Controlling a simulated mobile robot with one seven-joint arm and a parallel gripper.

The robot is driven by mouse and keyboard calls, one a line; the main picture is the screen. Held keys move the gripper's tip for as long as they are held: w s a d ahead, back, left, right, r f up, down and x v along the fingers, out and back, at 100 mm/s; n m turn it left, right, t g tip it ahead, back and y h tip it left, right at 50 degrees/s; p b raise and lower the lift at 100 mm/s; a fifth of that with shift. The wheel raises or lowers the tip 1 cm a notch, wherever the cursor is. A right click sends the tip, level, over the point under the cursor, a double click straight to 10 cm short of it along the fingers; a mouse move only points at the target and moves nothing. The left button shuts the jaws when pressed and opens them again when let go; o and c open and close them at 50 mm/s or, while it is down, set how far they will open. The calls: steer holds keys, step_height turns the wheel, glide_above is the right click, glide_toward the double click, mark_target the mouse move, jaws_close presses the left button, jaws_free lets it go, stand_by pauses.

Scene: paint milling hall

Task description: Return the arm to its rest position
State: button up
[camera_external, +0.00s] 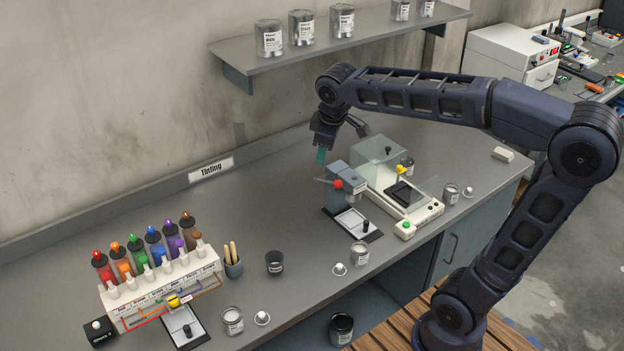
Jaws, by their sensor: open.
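My dark blue arm (425,92) rises from the lower right, bends at a high elbow and reaches left across the bench. My gripper (341,145) points down at the end of it, above the back part of the bench. Its jaws are spread apart and I see nothing held between them. One finger shows a teal tip. The gripper appears behind and above a grey press-like device with a red knob (338,184), with no visible contact.
A glass-hooded balance (422,213) stands right of the press on the grey bench (290,212). A wall shelf (350,45) with several cans hangs close above the wrist. A rack of coloured bottles (160,290) stands at left. Small cans and lids dot the front edge.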

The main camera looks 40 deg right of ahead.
steer(key=s+d+f+m, duration=0.3)
steer(key=s+d+f, duration=0.2)
steer(key=s, duration=0.4)
steer(key=s+d+f+m+t, duration=0.1)
steer(key=s+d+f+m, duration=0.3)
steer(key=s+d, duration=0.3)
steer(key=shift+s+d+f+y, duration=0.25)
steer(key=shift+s+f, duration=0.35)
steer(key=shift+s, duration=0.6)
steer(key=shift+a, duration=0.1)
stand_by(0.8)
